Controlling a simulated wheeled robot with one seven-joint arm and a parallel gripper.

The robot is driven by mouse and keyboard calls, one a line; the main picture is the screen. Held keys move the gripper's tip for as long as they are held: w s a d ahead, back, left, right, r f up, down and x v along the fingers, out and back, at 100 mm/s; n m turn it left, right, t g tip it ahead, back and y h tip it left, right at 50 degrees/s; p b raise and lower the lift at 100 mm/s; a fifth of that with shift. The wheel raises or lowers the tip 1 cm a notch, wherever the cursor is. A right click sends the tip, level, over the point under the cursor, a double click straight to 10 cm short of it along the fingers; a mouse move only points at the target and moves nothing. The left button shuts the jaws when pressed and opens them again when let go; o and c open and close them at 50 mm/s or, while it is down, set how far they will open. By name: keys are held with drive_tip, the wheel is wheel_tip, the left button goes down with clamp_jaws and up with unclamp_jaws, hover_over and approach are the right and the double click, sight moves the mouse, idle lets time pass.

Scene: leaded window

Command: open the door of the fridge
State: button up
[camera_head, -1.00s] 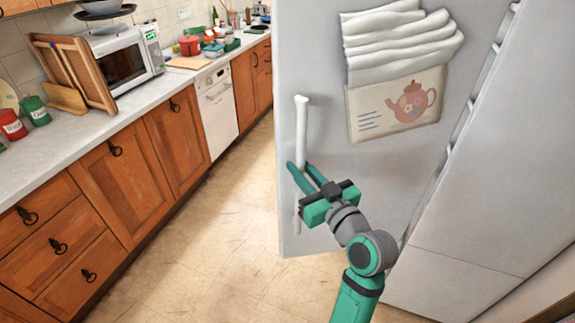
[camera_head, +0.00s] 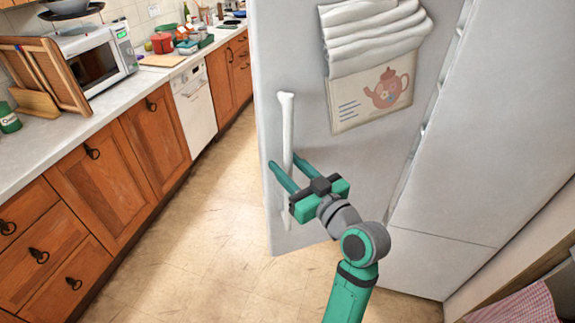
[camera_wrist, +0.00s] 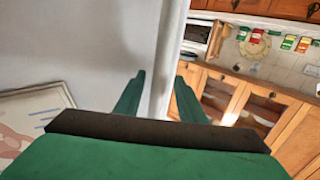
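The fridge door (camera_head: 350,165) is a pale grey panel in the head view, with a white vertical handle (camera_head: 287,120) near its left edge. A narrow gap with pale parts runs along the door's right edge, beside a large grey panel (camera_head: 480,150). My gripper (camera_head: 284,162) is open, with one finger on each side of the handle's lower half. In the wrist view, the handle (camera_wrist: 168,55) stands between the two spread fingers (camera_wrist: 158,92), apart from the left one. Contact with the right finger cannot be told.
Towels hang above a teapot picture (camera_head: 370,95) on the door. At left, wooden cabinets (camera_head: 90,190) carry a worktop with a microwave (camera_head: 95,68). Bare tiled floor (camera_head: 190,250) lies between the cabinets and the door. A checked cloth (camera_head: 520,305) is at bottom right.

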drive_tip(key=shift+w+d, duration=0.1)
drive_tip(key=shift+s+d, duration=0.2)
drive_tip(key=v, duration=1)
drive_tip(key=shift+s, duration=0.15)
drive_tip(key=shift+f, duration=0.1)
